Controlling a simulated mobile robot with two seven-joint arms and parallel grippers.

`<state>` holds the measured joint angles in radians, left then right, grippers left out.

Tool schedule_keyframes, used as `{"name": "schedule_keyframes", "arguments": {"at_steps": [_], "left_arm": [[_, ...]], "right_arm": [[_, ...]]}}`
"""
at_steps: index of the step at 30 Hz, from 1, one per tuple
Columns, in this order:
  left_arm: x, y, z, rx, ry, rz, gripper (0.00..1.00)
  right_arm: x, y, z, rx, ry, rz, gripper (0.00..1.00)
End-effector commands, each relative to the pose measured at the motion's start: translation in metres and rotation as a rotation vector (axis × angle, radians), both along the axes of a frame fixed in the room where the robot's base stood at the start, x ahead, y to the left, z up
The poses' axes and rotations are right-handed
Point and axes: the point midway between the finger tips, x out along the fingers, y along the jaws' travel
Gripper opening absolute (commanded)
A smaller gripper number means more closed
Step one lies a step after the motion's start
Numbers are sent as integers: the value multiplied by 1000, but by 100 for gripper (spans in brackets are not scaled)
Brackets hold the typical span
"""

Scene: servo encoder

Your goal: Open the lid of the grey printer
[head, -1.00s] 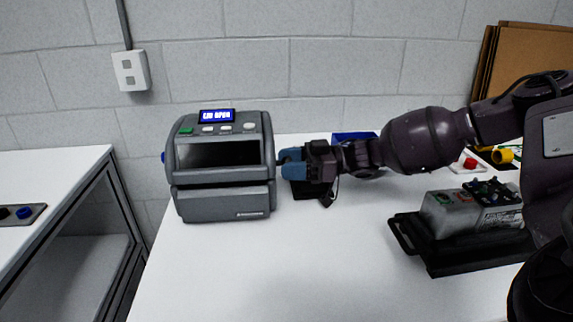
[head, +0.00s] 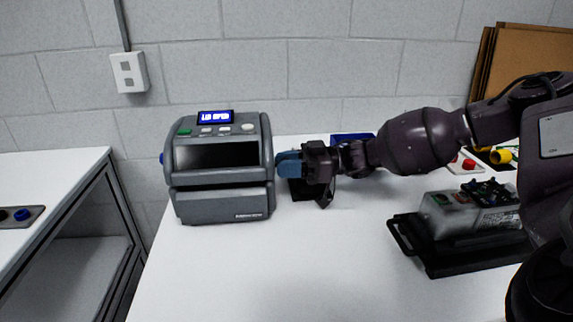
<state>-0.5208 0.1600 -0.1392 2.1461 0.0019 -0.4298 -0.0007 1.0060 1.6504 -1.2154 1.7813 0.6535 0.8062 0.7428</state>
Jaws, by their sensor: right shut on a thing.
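The grey printer (head: 222,180) stands on the white table at the left. Its small blue display (head: 215,117) seems to read "LID OPEN". The lid (head: 218,157) with its dark window looks down on the body, with no clear gap. A blue part (head: 162,158) shows on the printer's left side. My right gripper (head: 280,164), with blue fingers, is at the printer's right side at lid height. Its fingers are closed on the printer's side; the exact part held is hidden. My left gripper is not in view.
A grey device on a black tray (head: 452,262) lies at the right. Red and yellow parts and a blue bin (head: 352,138) sit farther back. The table front (head: 290,275) is clear.

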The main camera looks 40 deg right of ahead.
Motion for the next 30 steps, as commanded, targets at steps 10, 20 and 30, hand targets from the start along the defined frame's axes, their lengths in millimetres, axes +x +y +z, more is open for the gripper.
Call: {"name": "schedule_keyframes", "arguments": {"at_steps": [10, 20, 30], "left_arm": [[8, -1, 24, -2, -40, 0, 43], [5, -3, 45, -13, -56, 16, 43], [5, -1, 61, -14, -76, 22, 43]], "right_arm": [[3, -3, 36, 70, 100, -2, 0], [19, -13, 89, 206, 321, -2, 0], [50, -31, 135, 356, 568, -1, 0]]}}
